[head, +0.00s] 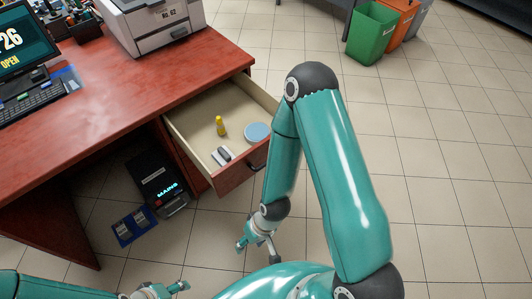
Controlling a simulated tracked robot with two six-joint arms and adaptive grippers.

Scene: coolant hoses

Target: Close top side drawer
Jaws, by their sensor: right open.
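The top side drawer (187,150) of the red desk is pulled well open. Its wooden front (236,177) faces the lower right, with a dark handle (258,164) partly beside my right arm. Inside lie a yellow bottle (220,126), a blue round thing (257,132) and a small grey and white item (222,156). My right gripper (256,250) is open and empty, below and apart from the drawer front in the picture. My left gripper (172,290) is at the bottom edge, far from the drawer; its jaws are too small to read.
The red desk (100,110) bears a printer (150,22), a monitor (22,45) and a keyboard (35,98). A black box marked MAINS (160,183) and blue mats (135,226) are on the floor under it. Bins (372,32) stand at the back. The tiled floor at right is clear.

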